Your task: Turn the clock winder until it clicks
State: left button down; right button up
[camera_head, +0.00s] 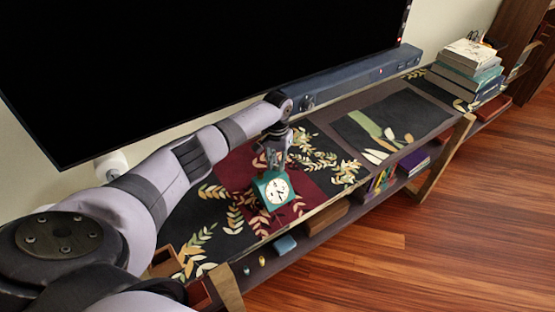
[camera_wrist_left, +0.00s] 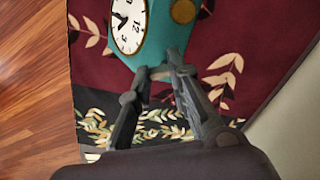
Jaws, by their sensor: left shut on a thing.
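The teal clock (camera_head: 274,189) with a round white face stands on the patterned shelf top below the television. My left gripper (camera_head: 273,166) reaches down from above and behind, with its fingertips at the clock's upper edge. In the left wrist view the clock (camera_wrist_left: 160,30) is at the top, its face to the left and a round brass disc (camera_wrist_left: 183,11) on the neighbouring side. There the fingertips (camera_wrist_left: 163,72) close on a small greyish piece at the clock's edge, which looks like the winder; the fingers mostly hide it. My right gripper is not in view.
The lower shelf holds books (camera_head: 414,160) and small items. The wooden floor (camera_head: 430,240) in front is clear.

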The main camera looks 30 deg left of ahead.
aim_at(277, 166)
pick_arm(q)
jog(key=m, duration=0.4)
jog(key=shift+m+p, duration=0.3)
jog(key=m, duration=0.4)
jog(key=shift+m, duration=0.3)
jog(key=m, duration=0.5)
jog(key=shift+w, duration=0.1)
jog(key=m, duration=0.4)
jog(key=shift+m+b, duration=0.3)
jog(key=shift+r+m, duration=0.1)
jog(key=shift+m, duration=0.2)
dwell(0.4)
jog(key=c, duration=1.3)
grip_release()
jog(key=shift+r, duration=0.15)
notch_tip(277, 166, up, 20)
jog(key=p, duration=1.8)
